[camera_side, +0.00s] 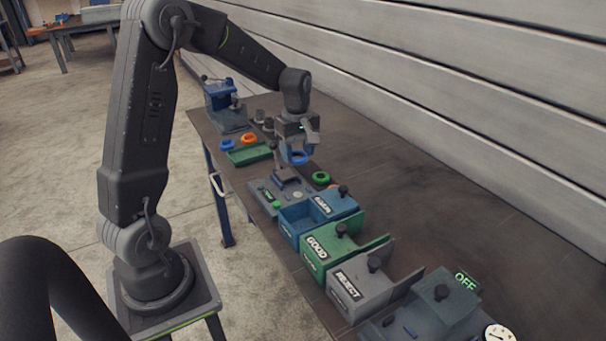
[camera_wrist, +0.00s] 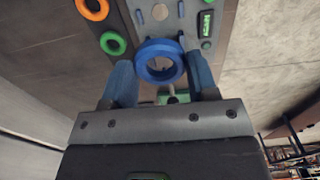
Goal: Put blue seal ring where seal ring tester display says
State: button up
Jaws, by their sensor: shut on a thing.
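My gripper (camera_side: 297,149) is shut on a blue seal ring (camera_side: 298,161), held in the air above the bench close to the seal ring tester (camera_side: 296,195). In the wrist view the blue ring (camera_wrist: 159,44) sits between the two blue fingers of my gripper (camera_wrist: 161,74). The tester's grey plate (camera_wrist: 171,20) lies beyond it, with a small lit green display (camera_wrist: 206,24); its text is too small to read. The display also shows in the side view (camera_side: 267,195). A blue bin (camera_side: 297,222), a green GOOD bin (camera_side: 314,254) and a grey REJECT bin (camera_side: 352,290) stand in a row.
Another blue ring (camera_side: 227,144) and an orange ring (camera_side: 249,138) lie by a green tray (camera_side: 249,155). A green ring (camera_side: 321,178) lies right of the tester. A blue press-like device (camera_side: 222,100) stands at the back.

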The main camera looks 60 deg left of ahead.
aim_at(298, 155)
jog(key=r, duration=0.3)
jog(key=shift+d+r, duration=0.2)
jog(key=s+d, duration=0.6)
jog(key=d, duration=0.5)
jog(key=shift+w+f, duration=0.15)
jog(key=shift+f, duration=1.25)
jog(key=shift+w+f, duration=0.1)
jog(key=shift+f, duration=1.25)
jog(key=shift+f, duration=2.05)
jog(key=shift+f, duration=1.7)
